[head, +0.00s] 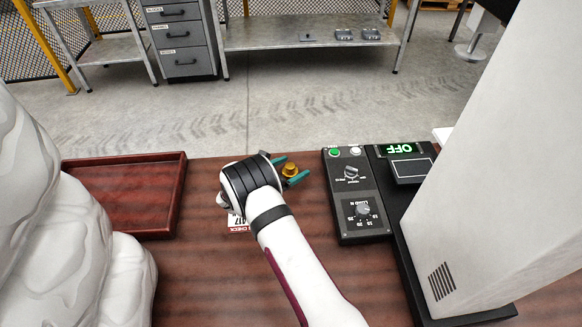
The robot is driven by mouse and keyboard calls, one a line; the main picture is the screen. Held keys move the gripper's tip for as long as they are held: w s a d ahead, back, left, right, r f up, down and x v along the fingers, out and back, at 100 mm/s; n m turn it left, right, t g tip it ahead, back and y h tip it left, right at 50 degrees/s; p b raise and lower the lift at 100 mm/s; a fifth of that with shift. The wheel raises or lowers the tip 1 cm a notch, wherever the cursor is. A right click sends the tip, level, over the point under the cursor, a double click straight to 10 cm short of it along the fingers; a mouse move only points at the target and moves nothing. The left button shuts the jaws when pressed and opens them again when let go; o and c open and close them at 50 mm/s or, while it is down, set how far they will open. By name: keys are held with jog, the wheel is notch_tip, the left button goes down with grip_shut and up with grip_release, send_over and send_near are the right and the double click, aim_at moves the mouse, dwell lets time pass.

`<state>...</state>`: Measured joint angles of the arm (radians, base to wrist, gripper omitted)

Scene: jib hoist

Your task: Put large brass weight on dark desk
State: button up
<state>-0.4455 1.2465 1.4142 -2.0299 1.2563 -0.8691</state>
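A brass weight (290,169) shows near the far edge of the dark reddish-brown wooden desk (205,285), close to the middle of the head view. My gripper (287,168) reaches over the desk from below, with its two teal fingertips on either side of the weight. I cannot tell whether the fingers press on the weight or stand slightly apart from it. I also cannot tell whether the weight rests on the desk or is held just above it.
A shallow red-brown tray (180,185) lies on the left. A black control box (357,205) with knobs and a green button stands to the right. Beyond it are a green "OFF" display (400,149) and a large white housing (485,150).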

jog(key=v, duration=1.2)
jog(key=shift+r, duration=0.2)
jog(key=s+d+r+m+g, duration=0.8)
jog(key=s+d+r+m, duration=0.3)
jog(key=d+m, duration=0.2)
jog(key=s+d+r+m+g+y, duration=0.2)
jog(key=s+d+r+m+y, duration=0.1)
jog(key=s+m, duration=0.4)
jog(key=s+a+r+m+y, duration=0.1)
jog(key=s+a+m+y, duration=0.2)
jog(key=s+m, duration=0.3)
jog(key=s+a+r+m+y, duration=0.1)
jog(key=s+a+m+y, duration=0.3)
jog(key=s, duration=0.6)
jog(key=m+y, duration=0.1)
jog(key=m, duration=0.1)
jog(key=shift+s+m, duration=0.3)
jog(key=shift+d+r, duration=0.1)
